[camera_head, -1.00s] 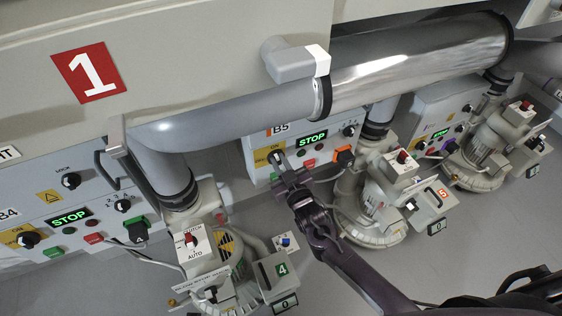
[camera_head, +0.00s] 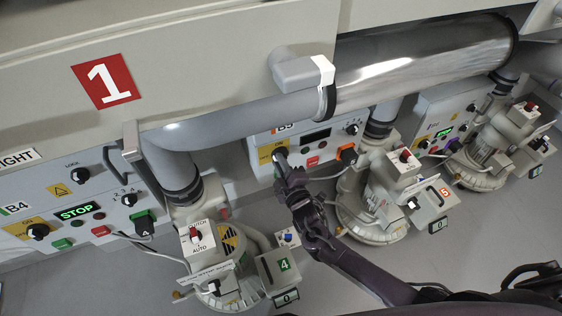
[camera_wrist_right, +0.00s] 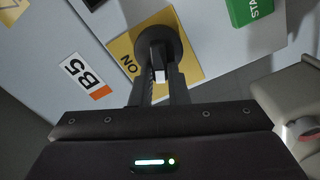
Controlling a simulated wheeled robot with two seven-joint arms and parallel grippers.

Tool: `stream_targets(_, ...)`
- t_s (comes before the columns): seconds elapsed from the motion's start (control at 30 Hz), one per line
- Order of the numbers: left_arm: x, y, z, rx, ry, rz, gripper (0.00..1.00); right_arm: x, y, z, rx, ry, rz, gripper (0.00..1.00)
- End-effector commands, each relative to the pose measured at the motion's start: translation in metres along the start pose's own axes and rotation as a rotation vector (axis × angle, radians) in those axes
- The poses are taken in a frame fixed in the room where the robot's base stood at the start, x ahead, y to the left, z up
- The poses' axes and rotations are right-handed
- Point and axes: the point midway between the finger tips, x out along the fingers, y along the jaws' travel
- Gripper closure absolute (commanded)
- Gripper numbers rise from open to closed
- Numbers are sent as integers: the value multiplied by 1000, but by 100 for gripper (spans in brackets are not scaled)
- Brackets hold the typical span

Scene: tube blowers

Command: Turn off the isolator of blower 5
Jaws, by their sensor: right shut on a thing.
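The B5 control box (camera_head: 318,128) is mid-picture in the head view, partly covered by my right gripper. Its isolator is a round black knob (camera_wrist_right: 150,40) on a yellow plate (camera_wrist_right: 186,80) with the word ON, beside the B5 label (camera_wrist_right: 86,75) in the right wrist view. My right gripper (camera_wrist_right: 158,75) is shut on this knob, with its fingers on the knob's grip. The knob's exact angle is partly hidden by the fingers. The B5 display (camera_head: 316,138) is dark. My left gripper is not in view.
The B4 box (camera_head: 75,215) on the left shows a lit STOP display. Blower 4 (camera_head: 225,260) and blower 5 (camera_head: 385,200) flank my right arm. A large pipe (camera_head: 410,75) runs above the B5 box. A further control box stands at right.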

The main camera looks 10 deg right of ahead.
Motion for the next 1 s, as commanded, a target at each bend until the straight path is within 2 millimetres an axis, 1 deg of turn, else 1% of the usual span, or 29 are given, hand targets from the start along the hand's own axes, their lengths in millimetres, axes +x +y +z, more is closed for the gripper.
stream_targets(0.2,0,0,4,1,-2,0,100,0,-3,0,-186,1,-1,100)
stream_targets(0.37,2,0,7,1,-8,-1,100,0,-5,1,-294,1,-1,100)
stream_targets(0.5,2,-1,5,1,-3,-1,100,0,-7,1,-362,1,-1,100)
stream_targets(0.73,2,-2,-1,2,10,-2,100,0,-8,1,-424,1,-2,100)
stream_targets(1.0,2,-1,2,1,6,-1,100,0,-9,2,-442,1,-2,100)
